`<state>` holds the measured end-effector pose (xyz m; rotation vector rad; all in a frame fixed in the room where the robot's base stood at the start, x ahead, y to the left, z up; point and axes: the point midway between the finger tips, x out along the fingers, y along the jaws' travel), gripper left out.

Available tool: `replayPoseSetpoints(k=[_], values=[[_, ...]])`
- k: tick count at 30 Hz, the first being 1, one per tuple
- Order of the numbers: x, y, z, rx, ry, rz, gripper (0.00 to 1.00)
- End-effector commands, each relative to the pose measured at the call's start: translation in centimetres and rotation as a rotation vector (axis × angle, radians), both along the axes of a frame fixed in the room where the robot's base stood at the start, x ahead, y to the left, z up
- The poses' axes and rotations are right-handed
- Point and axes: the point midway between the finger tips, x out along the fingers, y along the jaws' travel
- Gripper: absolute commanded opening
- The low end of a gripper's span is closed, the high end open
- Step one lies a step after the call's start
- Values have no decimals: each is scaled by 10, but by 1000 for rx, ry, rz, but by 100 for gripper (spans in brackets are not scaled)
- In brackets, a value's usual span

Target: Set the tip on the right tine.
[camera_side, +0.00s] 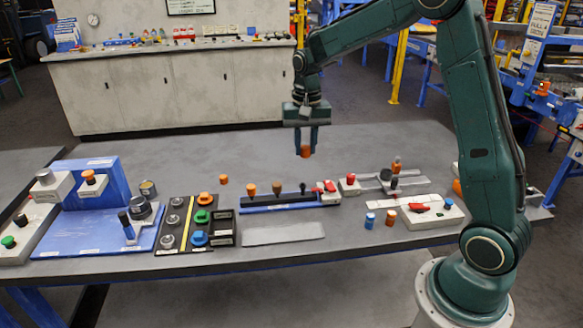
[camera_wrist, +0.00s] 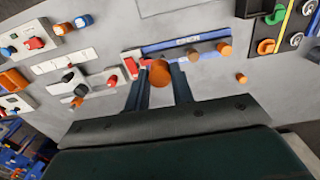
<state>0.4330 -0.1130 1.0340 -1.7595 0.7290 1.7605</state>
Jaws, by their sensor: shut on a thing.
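My gripper (camera_side: 306,145) is shut on an orange-brown tip (camera_side: 305,152), held above and behind the rack in the side view. The tip also shows between the two fingers in the wrist view (camera_wrist: 160,74). The blue rack (camera_side: 284,207) carries a row of upright tines. The left tine has an orange cap (camera_side: 251,189) and the middle one a brownish cap (camera_side: 277,187). The right tine (camera_side: 303,188) is dark and thin, with no orange cap. In the wrist view the row runs the other way, and the held tip and fingers hide the right tine's area.
A loose orange piece (camera_side: 223,179) lies left of the rack. A red-topped block (camera_side: 328,189) stands close to the rack's right end. A panel with coloured knobs (camera_side: 195,224) stands to the left. The table behind the rack is clear.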

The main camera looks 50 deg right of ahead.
Motion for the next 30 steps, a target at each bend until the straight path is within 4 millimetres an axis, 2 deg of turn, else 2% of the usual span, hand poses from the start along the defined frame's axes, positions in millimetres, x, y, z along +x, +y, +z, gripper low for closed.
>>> replayPoseSetpoints(k=[6, 12, 30], values=[[22, -26, -34, 0, 1, -1, 2], [31, -39, -52, 0, 0, -1, 2], [33, -42, -64, 0, 1, 0, 2]])
